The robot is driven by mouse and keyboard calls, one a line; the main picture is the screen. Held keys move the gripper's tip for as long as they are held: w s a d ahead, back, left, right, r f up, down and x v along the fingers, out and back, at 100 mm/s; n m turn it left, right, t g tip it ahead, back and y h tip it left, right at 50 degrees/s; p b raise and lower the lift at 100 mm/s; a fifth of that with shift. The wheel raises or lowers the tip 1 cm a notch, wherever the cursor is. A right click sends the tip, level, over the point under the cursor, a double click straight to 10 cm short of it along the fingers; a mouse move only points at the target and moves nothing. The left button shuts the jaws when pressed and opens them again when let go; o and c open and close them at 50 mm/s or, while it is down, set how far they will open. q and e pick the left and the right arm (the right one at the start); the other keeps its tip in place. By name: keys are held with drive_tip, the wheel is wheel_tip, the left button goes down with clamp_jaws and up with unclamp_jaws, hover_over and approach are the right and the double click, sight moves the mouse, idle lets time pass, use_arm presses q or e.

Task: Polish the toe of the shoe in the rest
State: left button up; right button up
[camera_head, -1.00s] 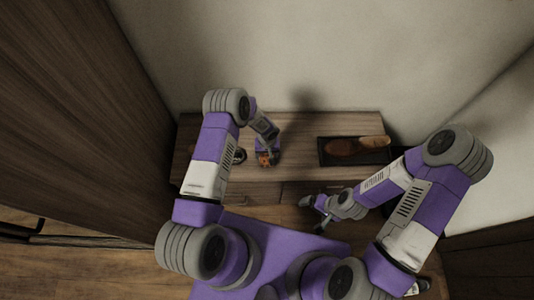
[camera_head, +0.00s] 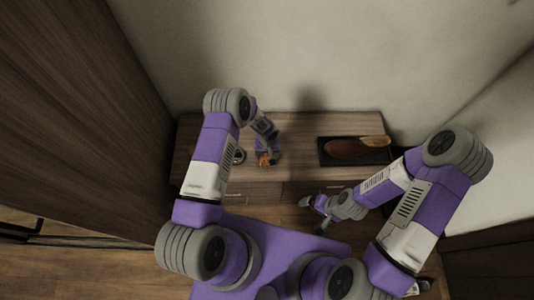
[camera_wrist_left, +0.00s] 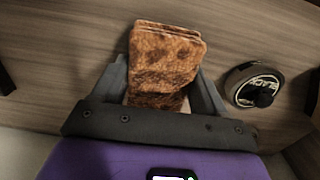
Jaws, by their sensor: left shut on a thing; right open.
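My left gripper (camera_head: 266,154) is shut on a folded orange-brown mottled cloth (camera_wrist_left: 162,65), above the left part of the wooden bench. The cloth (camera_head: 264,160) also shows small in the head view. A brown shoe (camera_head: 357,147) lies in a dark, shallow tray-like rest (camera_head: 376,161) at the right of the bench, well apart from the cloth. Which end of the shoe is the toe is hard to tell. My right gripper (camera_head: 313,215) is open and empty in front of the bench, short of the shoe.
A round dark tin (camera_wrist_left: 254,86) with a lettered lid and a black knob sits just right of the cloth in the left wrist view. The bench top (camera_head: 297,150) is clear between the cloth and the rest. A wall stands behind the bench.

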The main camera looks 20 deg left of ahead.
use_arm(q)
drive_tip(key=shift+s, duration=0.1)
drive_tip(key=shift+r+p, duration=2.05)
drive_tip(key=shift+r, duration=1.4)
drive_tip(key=shift+r, duration=0.1)
